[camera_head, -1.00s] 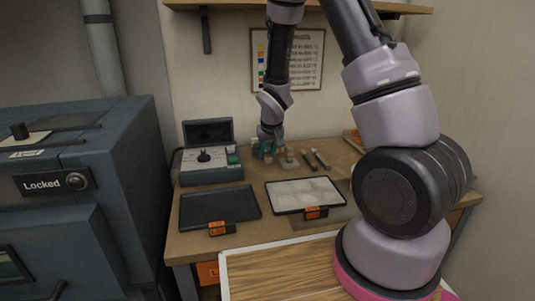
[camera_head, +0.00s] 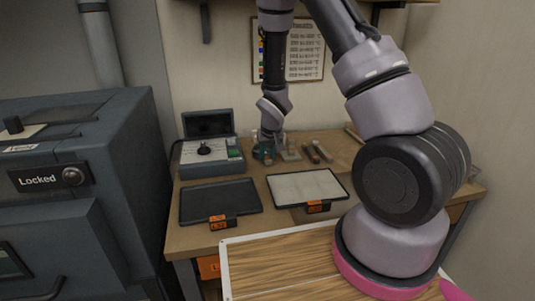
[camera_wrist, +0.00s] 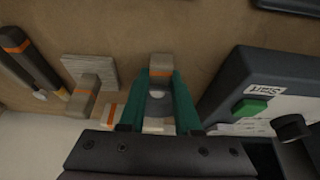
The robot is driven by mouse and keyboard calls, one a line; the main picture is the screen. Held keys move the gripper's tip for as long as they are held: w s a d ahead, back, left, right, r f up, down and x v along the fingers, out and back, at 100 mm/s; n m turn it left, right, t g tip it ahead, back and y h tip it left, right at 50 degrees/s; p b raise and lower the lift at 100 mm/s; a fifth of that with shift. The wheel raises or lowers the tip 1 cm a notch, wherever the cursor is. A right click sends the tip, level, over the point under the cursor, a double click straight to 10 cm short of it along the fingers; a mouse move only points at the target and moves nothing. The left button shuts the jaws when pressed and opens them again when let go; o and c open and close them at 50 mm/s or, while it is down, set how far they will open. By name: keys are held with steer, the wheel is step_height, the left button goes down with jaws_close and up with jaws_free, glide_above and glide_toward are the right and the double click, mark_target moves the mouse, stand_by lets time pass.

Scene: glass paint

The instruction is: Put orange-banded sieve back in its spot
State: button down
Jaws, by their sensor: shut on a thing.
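My gripper (camera_wrist: 160,105), with teal fingers, is shut on a grey-beige handle with an orange band (camera_wrist: 161,66), seen between the fingertips in the wrist view. This looks like the orange-banded sieve; its round pale part lies partly hidden between the fingers. In the head view my gripper (camera_head: 265,154) is low at the back of the bench, beside the grey device, and the held piece is too small to make out. Whether it touches the bench I cannot tell.
The grey device (camera_wrist: 265,88) is close on the right. A black tray (camera_head: 220,202) and white tray (camera_head: 306,186) lie in front.

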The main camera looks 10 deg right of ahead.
steer(key=shift+f, duration=0.6)
stand_by(1.3)
steer(key=c, duration=0.5)
jaws_free()
steer(key=s+d+r+m, duration=0.15)
steer(key=s+r, duration=0.25)
steer(key=r, duration=0.5)
steer(key=s+d+r+t, duration=0.1)
steer(key=s+d+r, duration=0.15)
steer(key=r, duration=0.65)
steer(key=s+d+r+m, duration=0.1)
steer(key=s+r, duration=0.3)
steer(key=r, duration=0.5)
steer(key=s+r, duration=0.4)
steer(key=s, duration=0.1)
steer(key=s+r+m+t+y, duration=0.1)
steer(key=s+r, duration=0.3)
steer(key=s, duration=0.1)
steer(key=s+r+y, duration=0.1)
steer(key=s+r, duration=0.3)
steer(key=s, duration=0.1)
steer(key=shift+s+d+r+m+t, duration=0.15)
steer(key=shift+d+m+t, duration=0.15)
steer(key=shift+d+m, duration=0.05)
